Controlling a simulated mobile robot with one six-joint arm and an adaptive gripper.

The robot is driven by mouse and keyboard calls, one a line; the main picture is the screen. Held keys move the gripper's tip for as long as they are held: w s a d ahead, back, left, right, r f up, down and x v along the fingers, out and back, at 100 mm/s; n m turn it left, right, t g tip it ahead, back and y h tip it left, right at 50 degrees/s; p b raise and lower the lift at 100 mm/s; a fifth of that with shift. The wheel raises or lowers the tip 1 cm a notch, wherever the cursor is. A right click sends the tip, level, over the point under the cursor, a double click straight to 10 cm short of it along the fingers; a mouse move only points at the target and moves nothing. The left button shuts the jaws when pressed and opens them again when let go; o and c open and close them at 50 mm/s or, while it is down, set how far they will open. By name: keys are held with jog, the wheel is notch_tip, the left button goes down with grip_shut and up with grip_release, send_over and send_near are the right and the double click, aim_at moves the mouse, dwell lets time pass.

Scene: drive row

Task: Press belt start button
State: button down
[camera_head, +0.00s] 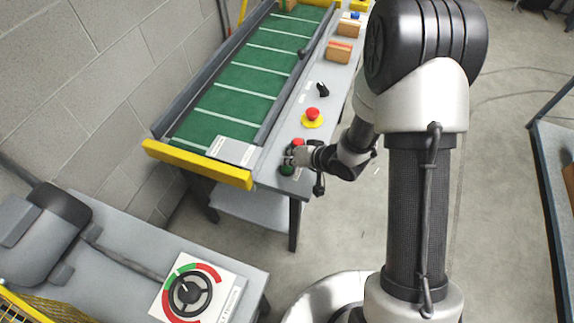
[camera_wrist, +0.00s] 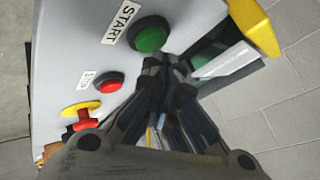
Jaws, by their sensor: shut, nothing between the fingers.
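The green start button (camera_wrist: 150,35) sits beside a START label (camera_wrist: 120,23) on the grey panel of the belt table. In the head view the green button (camera_head: 287,169) is mostly hidden by my gripper (camera_head: 292,157). In the wrist view my gripper (camera_wrist: 166,62) is shut and empty, with its fingertips at the lower right edge of the green button. I cannot tell whether they touch it. The red stop button (camera_wrist: 108,82) is next to it, with its own small label.
A red emergency button on a yellow base (camera_head: 312,116) and a black switch (camera_head: 322,90) are farther along the panel. The green belt (camera_head: 240,90) runs beside them. A yellow end bar (camera_head: 200,165) edges the table. A handwheel (camera_head: 188,290) is at lower left.

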jog(key=shift+f, duration=0.4)
dwell(0.3)
